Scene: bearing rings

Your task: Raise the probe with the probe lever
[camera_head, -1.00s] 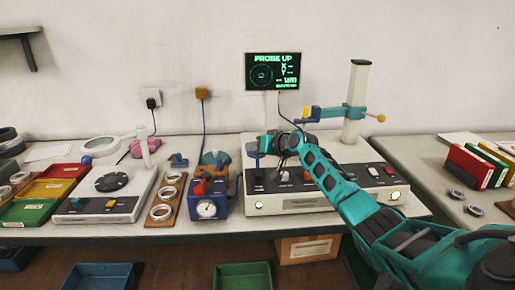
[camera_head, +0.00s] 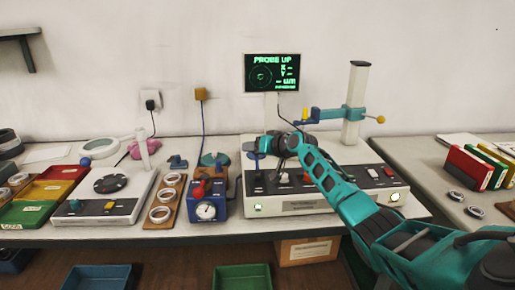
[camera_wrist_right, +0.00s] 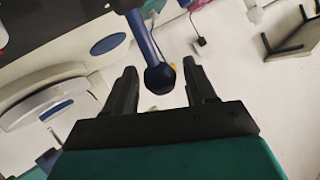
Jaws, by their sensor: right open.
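The measuring instrument (camera_head: 300,207) stands on the bench. A column (camera_head: 354,105) at its back right carries a teal cross arm with a blue end (camera_head: 301,122) and a yellow part. My right gripper (camera_head: 264,146) is over the instrument's left part, small and partly blurred in the head view. In the right wrist view its fingers (camera_wrist_right: 160,83) are open. A blue rod with a dark ball end (camera_wrist_right: 159,77), seemingly the probe lever, reaches between or just beyond the fingertips, and neither finger visibly presses it. The display (camera_head: 272,72) reads "PROBE UP". My left gripper is not in view.
Left of the instrument are a blue dial gauge box (camera_head: 207,208), a wooden ring holder (camera_head: 165,203), a device with a dark disc (camera_head: 112,184) and coloured trays (camera_head: 48,190). Binders (camera_head: 470,168) stand on the right table.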

